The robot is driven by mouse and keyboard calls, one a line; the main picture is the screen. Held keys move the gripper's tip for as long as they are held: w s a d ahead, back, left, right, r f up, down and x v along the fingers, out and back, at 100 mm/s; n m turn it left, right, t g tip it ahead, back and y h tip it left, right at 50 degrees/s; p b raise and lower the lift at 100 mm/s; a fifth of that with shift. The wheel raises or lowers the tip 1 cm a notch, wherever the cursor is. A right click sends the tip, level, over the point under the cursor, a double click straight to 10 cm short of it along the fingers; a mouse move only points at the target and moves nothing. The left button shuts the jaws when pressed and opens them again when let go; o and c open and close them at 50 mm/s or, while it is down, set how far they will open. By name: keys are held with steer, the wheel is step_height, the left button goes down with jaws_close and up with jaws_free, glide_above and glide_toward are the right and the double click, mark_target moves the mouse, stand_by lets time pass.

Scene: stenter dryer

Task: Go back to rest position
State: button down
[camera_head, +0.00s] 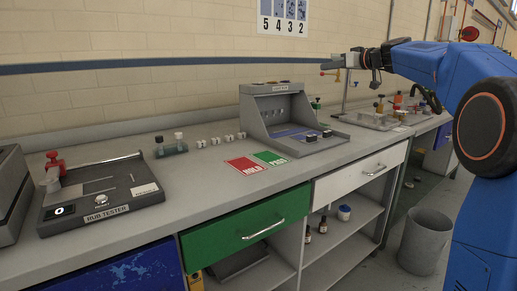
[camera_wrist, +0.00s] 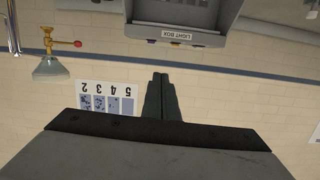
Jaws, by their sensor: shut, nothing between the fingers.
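My gripper (camera_head: 332,65) is raised at the upper right in the head view, in the air above the light box (camera_head: 290,112) and well clear of the bench. Its fingers point left along the wall. In the wrist view the two dark fingers (camera_wrist: 161,82) lie side by side, shut, with nothing between them. The wrist picture is upside down; the light box (camera_wrist: 180,22) shows at its top, and the wall chart (camera_wrist: 107,98) shows left of the fingers. My blue arm reaches in from the right in the head view.
On the grey bench stand a rub tester (camera_head: 102,195), small white cubes, a red HOLD card (camera_head: 246,164) and a green PASS card (camera_head: 269,157). A green drawer (camera_head: 246,226) and a white drawer (camera_head: 360,174) are below. A grey bin (camera_head: 424,243) stands on the floor near my arm.

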steer(key=s+a+f+m+g+h, duration=0.2)
steer(key=s+f, duration=0.7)
steer(key=s, duration=0.6)
steer(key=s+a+f+m+g+h, duration=0.1)
steer(key=s+a+f+g+h, duration=0.15)
steer(key=s+f, duration=0.9)
steer(key=s+d+f+m+g+h, duration=0.1)
steer(key=s+d+f, duration=0.1)
steer(key=s+f, duration=0.6)
steer(key=s+d+f+m+g+h, duration=0.1)
steer(key=s+f, duration=0.6)
steer(key=s, duration=0.7)
steer(key=s+d+f+m+g+h, duration=0.1)
steer(key=s+d+f+h, duration=0.2)
steer(key=s+f, duration=0.5)
steer(key=s+d, duration=0.1)
steer(key=s, duration=0.2)
steer(key=shift+f+m+g, duration=0.3)
steer(key=shift+m+g, duration=0.05)
steer(key=shift+m, duration=0.05)
steer(key=shift+d, duration=0.1)
